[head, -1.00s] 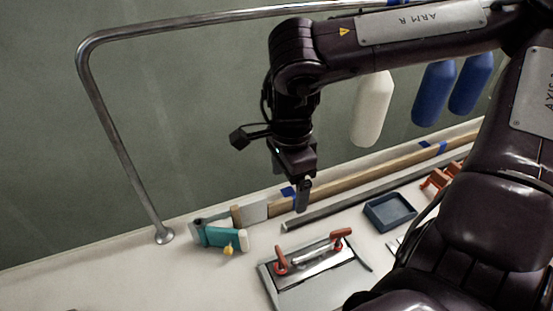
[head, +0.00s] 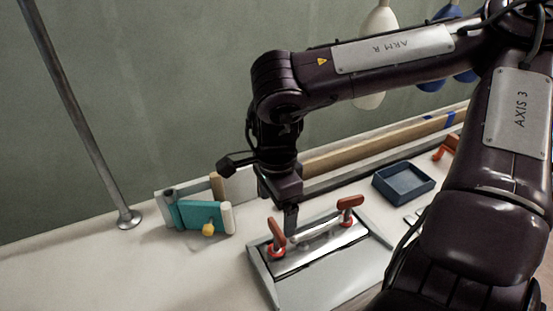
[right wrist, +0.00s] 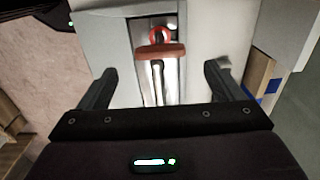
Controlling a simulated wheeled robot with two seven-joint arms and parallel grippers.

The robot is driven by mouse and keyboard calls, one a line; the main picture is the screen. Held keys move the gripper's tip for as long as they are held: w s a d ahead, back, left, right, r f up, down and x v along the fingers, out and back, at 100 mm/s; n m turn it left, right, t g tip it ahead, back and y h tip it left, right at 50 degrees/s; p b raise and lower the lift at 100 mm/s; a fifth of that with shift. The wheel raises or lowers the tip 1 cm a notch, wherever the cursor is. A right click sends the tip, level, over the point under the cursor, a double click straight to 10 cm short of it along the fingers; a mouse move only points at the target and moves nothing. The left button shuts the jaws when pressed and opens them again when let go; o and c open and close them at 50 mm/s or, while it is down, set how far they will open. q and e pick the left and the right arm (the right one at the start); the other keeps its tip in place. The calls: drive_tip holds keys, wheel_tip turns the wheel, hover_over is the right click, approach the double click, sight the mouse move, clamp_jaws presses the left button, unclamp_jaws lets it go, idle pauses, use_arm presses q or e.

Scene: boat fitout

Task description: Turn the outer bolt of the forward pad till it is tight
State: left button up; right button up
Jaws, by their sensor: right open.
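A grey plate (head: 345,283) on the white deck has a bright metal strip with a bar along it. One orange T-shaped handle (head: 277,237) with a red ring stands at its left end. Another orange handle (head: 349,204) stands at the right end. I cannot tell which of these belongs to the outer bolt. My right gripper (head: 291,226) points down close by the left handle; contact cannot be told. In the right wrist view its fingers (right wrist: 160,88) are wide apart, with the bar between them and one orange handle (right wrist: 161,51) ahead. My left gripper is out of view.
A teal block with a yellow knob (head: 208,229) stands left of the plate. A blue tray (head: 404,184) lies to the right. A metal rail post (head: 80,120) rises at the left. Wooden strips run along the back edge. Bare deck lies at front left.

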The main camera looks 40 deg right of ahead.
sight(277, 226)
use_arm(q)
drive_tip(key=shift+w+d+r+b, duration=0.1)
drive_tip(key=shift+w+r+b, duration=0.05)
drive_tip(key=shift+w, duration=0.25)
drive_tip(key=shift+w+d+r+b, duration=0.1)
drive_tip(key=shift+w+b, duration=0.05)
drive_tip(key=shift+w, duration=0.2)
use_arm(e)
wheel_tip(277, 226, down, 7)
drive_tip(key=shift+r, duration=0.1)
drive_tip(key=c, duration=1)
